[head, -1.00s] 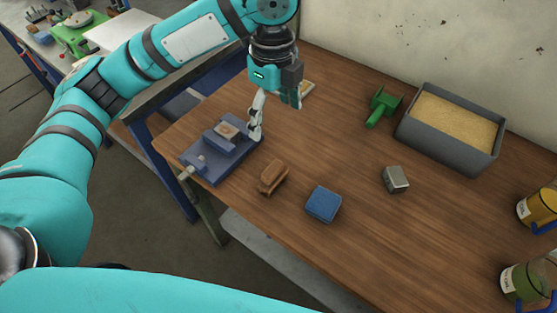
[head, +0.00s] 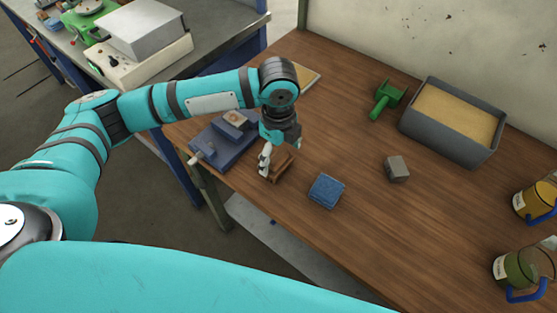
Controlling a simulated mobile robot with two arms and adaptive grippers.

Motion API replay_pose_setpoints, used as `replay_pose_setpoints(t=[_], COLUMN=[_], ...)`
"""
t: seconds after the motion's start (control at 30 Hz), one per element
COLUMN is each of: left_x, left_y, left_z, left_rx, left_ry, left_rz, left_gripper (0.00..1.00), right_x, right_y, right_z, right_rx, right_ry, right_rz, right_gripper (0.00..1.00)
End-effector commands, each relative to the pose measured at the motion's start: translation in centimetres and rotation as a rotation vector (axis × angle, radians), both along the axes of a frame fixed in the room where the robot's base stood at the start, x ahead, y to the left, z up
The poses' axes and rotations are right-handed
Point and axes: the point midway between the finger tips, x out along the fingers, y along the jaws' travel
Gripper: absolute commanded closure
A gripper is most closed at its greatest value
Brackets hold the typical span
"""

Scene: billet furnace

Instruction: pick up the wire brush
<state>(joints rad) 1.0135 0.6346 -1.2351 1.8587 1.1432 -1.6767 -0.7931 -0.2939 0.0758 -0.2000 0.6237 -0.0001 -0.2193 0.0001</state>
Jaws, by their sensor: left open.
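The wire brush appears to be the small brown wooden piece (head: 282,170) on the wooden table, near its front left edge. My left gripper (head: 267,164) is open and points down at the brush's left end. The gripper and wrist cover part of the brush. I cannot tell whether the fingers touch it or stand around it. My right gripper is not in view.
A blue-grey vise (head: 222,146) stands close on the left. A blue block (head: 326,190) lies just right of the brush. Farther right are a grey metal block (head: 397,168), a green scoop (head: 386,98), a grey sand bin (head: 452,153) and two mugs.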

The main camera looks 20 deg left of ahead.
Motion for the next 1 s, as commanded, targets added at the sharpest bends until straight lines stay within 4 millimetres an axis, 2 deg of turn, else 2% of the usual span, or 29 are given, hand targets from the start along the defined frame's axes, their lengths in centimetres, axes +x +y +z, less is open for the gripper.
replay_pose_setpoints(t=[0.13, 0.37, 0.6, 0.83, 1.0], left_x=[0.0, 0.0, 0.0, 0.0, 0.0], left_y=[0.0, 0.0, 0.0, 0.0, 0.0], left_z=[-1.1, -1.2, -1.2, -1.2, -1.2], left_rx=[0.000, 0.000, 0.000, 0.000, -0.001], left_ry=[0.000, -0.001, -0.001, -0.001, -0.002], left_rz=[-0.001, -0.001, -0.001, -0.001, -0.001], left_gripper=[0.14, 0.16, 0.47, 0.77, 0.77], right_x=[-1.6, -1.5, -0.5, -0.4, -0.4], right_y=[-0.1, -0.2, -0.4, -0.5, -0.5], right_z=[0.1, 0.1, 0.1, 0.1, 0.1], right_rx=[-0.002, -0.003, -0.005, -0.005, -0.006], right_ry=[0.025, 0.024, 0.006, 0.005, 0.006], right_rz=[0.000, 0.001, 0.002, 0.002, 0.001], right_gripper=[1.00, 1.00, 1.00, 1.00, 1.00])
